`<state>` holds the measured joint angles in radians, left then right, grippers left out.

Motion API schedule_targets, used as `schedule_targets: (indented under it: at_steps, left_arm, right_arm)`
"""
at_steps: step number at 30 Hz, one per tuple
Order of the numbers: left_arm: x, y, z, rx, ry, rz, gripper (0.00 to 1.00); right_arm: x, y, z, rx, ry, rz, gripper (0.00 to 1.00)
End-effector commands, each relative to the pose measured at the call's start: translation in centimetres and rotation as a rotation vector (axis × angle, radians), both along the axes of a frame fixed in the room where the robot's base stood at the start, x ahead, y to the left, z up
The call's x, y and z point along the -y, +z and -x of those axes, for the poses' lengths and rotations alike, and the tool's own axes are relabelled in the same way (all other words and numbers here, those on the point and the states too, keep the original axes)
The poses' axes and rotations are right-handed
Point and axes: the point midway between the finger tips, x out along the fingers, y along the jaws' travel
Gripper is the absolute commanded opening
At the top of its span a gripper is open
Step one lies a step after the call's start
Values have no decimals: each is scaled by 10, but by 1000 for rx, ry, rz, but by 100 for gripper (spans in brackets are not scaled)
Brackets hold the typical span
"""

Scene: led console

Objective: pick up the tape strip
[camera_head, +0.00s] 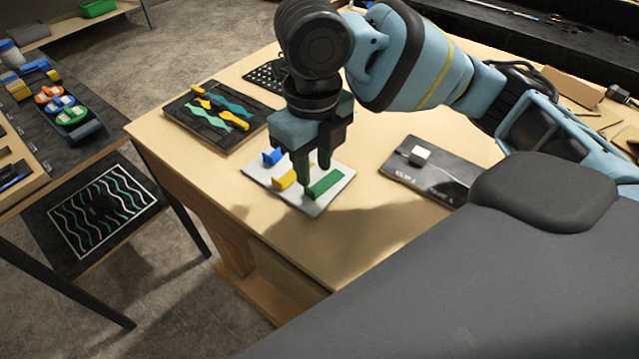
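A white plate (257,173) lies on the wooden table and carries a blue strip (271,157), a yellow strip (285,178) and a green strip (327,185). I cannot tell for sure which of these the task calls the tape strip. My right gripper (315,178) points down over the plate with its fingers apart. Its fingertips are close to the near-left end of the green strip, and the gap between them looks empty. Whether they touch the strip or plate is unclear. My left gripper is not in view.
A dark board (213,133) with yellow and teal wavy pieces lies to the left. A dark panel (452,188) with a white block (420,155) lies to the right. A black perforated plate (262,78) lies behind. The table front (300,255) is clear.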

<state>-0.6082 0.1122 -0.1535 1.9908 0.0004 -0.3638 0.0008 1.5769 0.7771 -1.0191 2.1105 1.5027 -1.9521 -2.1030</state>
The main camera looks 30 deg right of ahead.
Motion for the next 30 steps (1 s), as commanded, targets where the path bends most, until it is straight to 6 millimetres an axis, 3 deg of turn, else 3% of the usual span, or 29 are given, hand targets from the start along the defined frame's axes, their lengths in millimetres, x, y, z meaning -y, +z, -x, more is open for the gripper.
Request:
schedule_targets:
  at_steps: [12, 20, 27, 30]
  left_arm:
    - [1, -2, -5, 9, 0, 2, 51]
    - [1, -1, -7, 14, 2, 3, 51]
    - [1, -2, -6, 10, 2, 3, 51]
    - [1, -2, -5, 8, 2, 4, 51]
  right_arm:
    - [-4, -49, -2, -3, 1, 1, 31]
    - [-4, -51, -2, 1, 1, 1, 31]
    - [-4, -50, -2, 1, 1, 1, 0]
    - [-4, -50, -2, 1, 1, 1, 0]
